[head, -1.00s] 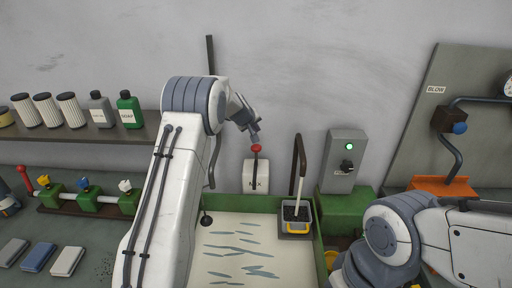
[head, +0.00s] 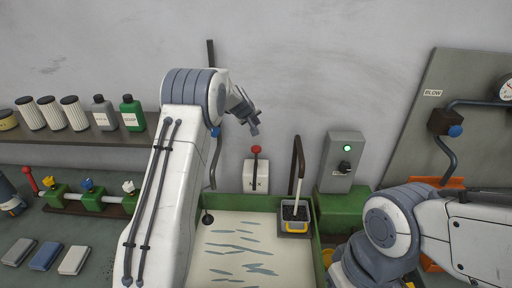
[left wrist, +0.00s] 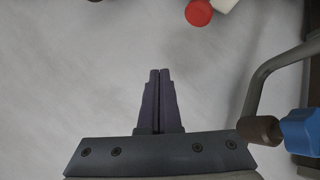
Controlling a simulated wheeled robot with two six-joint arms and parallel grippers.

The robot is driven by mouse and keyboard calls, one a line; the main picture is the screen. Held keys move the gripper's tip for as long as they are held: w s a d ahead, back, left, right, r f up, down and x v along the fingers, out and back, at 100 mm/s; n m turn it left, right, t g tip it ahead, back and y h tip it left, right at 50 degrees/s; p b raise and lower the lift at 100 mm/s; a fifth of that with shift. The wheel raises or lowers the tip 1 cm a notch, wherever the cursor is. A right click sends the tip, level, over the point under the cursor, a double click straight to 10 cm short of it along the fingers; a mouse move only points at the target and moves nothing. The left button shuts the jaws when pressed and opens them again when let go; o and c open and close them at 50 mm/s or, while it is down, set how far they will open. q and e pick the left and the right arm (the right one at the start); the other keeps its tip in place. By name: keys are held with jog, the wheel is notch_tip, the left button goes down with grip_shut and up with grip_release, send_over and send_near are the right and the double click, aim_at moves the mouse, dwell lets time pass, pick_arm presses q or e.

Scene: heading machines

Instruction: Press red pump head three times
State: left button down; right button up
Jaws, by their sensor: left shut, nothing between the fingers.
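The red pump head (head: 256,149) tops a dark stem on the white box marked MIX (head: 256,178), at the back of the tray in the head view. It also shows as a red disc at the top edge of the left wrist view (left wrist: 198,12). My left gripper (head: 254,130) is shut and empty, a little above the red head and apart from it. Its closed fingers show in the left wrist view (left wrist: 160,74). My right arm is at the lower right of the head view, with its gripper out of sight.
A tray (head: 217,238) with pale fluid lies in front of the box. A blue knob (left wrist: 301,132) on a pipe is at the wrist view's right. A control box (head: 343,150) has a green light.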

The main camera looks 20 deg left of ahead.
aim_at(256, 149)
pick_arm(q)
jog(key=shift+f, duration=0.1)
notch_tip(256, 149, down, 8)
jog(key=b, duration=0.7)
jog(key=shift+f+b, duration=0.3)
jog(key=shift+b, duration=0.1)
dwell(1.3)
jog(key=shift+f+b, duration=0.4)
jog(key=shift+b, duration=0.05)
jog(key=shift+s+f+b, duration=0.1)
jog(key=shift+f+b, duration=1.2)
jog(key=shift+f, duration=0.1)
dwell(1.0)
jog(key=shift+r, duration=0.1)
jog(key=shift+r+p, duration=1.25)
jog(key=shift+r, duration=0.4)
